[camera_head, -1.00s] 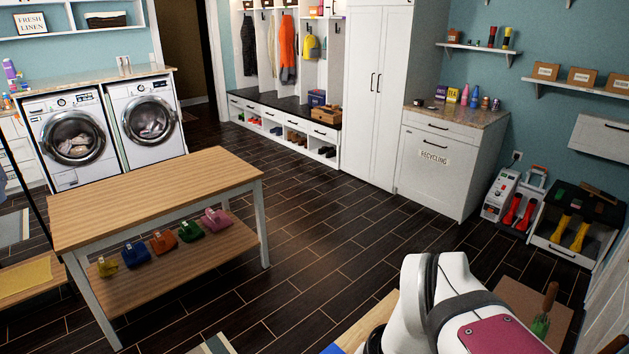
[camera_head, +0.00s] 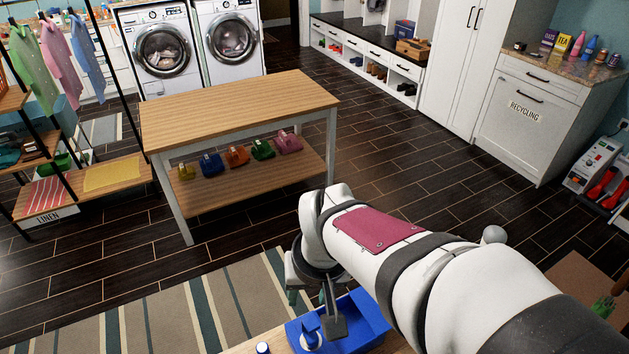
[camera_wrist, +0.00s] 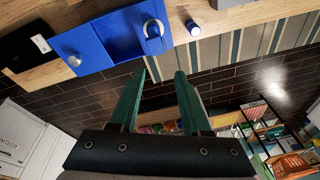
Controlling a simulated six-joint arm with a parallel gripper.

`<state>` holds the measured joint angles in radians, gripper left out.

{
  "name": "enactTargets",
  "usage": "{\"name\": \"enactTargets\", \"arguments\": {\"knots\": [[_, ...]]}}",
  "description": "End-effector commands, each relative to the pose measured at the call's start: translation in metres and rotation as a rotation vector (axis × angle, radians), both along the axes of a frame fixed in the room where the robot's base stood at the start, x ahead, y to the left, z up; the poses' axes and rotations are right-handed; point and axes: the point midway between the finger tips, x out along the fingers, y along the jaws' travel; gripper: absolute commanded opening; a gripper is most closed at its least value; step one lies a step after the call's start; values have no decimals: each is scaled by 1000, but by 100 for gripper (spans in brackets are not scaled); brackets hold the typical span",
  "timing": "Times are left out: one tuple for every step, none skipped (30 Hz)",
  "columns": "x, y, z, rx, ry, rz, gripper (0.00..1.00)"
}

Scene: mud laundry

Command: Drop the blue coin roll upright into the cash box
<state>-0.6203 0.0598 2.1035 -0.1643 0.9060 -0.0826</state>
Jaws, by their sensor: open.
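The blue coin roll (camera_wrist: 193,28) is a small cylinder on the wooden worktop, a little right of the blue cash box (camera_wrist: 95,45) in the wrist view. In the head view the roll (camera_head: 262,348) shows at the bottom edge, left of the cash box (camera_head: 370,315). The box has a silver knob at one end and a pale round part at the other; my arm hides some of it in the head view. My gripper (camera_wrist: 160,74) is open, its two teal fingers apart with nothing between them. It is clear of both the roll and the box.
A dark object with a white label (camera_wrist: 25,45) lies beside the cash box. A grey object (camera_wrist: 228,3) shows partly beyond the coin roll. A wooden table (camera_head: 240,100) with several coloured items on its lower shelf stands across the floor. A striped rug (camera_head: 190,310) lies nearby.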

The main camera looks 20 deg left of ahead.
Motion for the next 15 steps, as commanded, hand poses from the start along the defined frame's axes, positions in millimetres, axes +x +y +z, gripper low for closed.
{"name": "enactTargets", "arguments": {"knots": [[-8, 26, -23, -47, 36, 98, 47], [-13, 39, -35, -74, 50, 153, 47], [-20, 53, -50, -104, 67, 215, 47], [-25, 62, -59, -123, 76, 254, 47], [-29, 69, -68, -141, 84, 288, 47], [-34, 76, -76, -158, 91, 322, 47], [-37, 80, -82, -167, 96, 340, 47], [-40, 83, -86, -175, 100, 355, 47], [-42, 86, -90, -182, 101, 368, 47], [-42, 86, -93, -184, 103, 372, 47], [-42, 86, -96, -186, 103, 374, 47], [-43, 86, -100, -186, 104, 373, 47], [-42, 86, -105, -186, 104, 373, 47], [-43, 85, -110, -188, 105, 373, 47], [-43, 85, -117, -188, 106, 372, 47]]}}
